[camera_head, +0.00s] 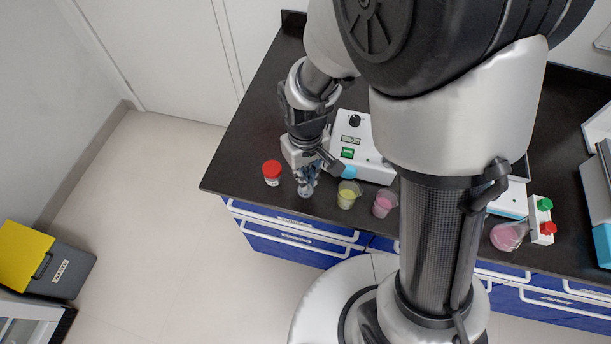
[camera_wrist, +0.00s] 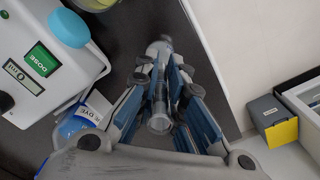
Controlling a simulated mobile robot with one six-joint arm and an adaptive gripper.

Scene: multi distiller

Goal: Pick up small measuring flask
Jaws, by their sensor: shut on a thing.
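The small measuring flask (camera_head: 305,189) is a clear glass vessel near the front left of the black counter. In the wrist view the flask (camera_wrist: 159,122) stands between the fingers, with its round open end toward the camera. My gripper (camera_head: 308,170) reaches down over it from above. In the wrist view my gripper (camera_wrist: 162,85) has its blue-padded fingers shut on the flask from both sides. The lower part of the flask is partly hidden by the fingers. I cannot tell whether it still touches the counter.
A red-lidded jar (camera_head: 272,173) stands just left of the gripper. A yellow beaker (camera_head: 348,194) and a pink beaker (camera_head: 384,204) stand to the right. A white dosing machine (camera_head: 362,150) is behind. The counter's front edge (camera_head: 270,205) is close.

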